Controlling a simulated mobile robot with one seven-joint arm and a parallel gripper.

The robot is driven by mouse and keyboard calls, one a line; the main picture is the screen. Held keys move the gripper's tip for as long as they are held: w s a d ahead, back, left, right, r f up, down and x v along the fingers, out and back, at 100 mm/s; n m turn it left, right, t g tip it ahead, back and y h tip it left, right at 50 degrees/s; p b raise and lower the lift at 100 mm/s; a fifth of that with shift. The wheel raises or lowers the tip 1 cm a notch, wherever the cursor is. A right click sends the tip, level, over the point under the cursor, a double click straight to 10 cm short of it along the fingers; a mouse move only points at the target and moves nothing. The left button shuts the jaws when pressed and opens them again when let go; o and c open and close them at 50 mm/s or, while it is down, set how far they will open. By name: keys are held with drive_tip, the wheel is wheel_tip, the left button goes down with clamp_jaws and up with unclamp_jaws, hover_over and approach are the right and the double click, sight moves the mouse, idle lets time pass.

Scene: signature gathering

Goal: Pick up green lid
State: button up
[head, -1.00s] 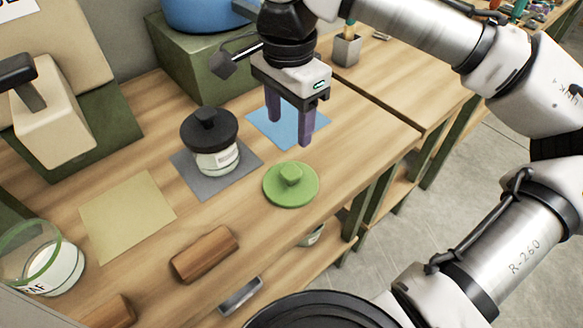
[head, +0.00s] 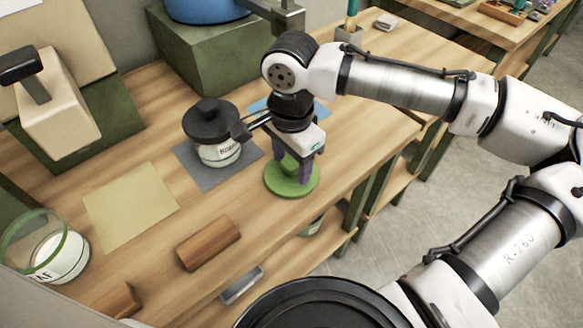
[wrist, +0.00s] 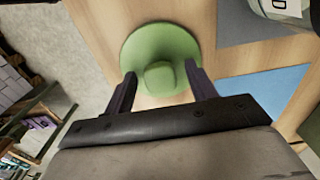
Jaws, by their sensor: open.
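The round green lid (head: 293,188) with a raised knob lies flat on the wooden table near its front edge. It also shows in the wrist view (wrist: 146,48), with its knob (wrist: 159,77) near the gap between the fingertips. My gripper (head: 293,172) is just above the lid in the head view, pointing down and partly covering it. In the wrist view my gripper (wrist: 160,78) is open, with one dark finger on each side of the knob. I cannot tell whether the fingers touch the lid.
A jar with a black lid (head: 211,122) stands on a grey mat (head: 205,179) left of my gripper. A blue mat (head: 322,109) lies behind it. A wooden block (head: 208,243), a yellow mat (head: 130,207) and a green-rimmed glass jar (head: 62,262) are farther left.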

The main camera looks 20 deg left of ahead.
drive_tip(key=shift+c, duration=0.5)
drive_tip(key=c, duration=1)
drive_tip(key=shift+r, duration=0.1)
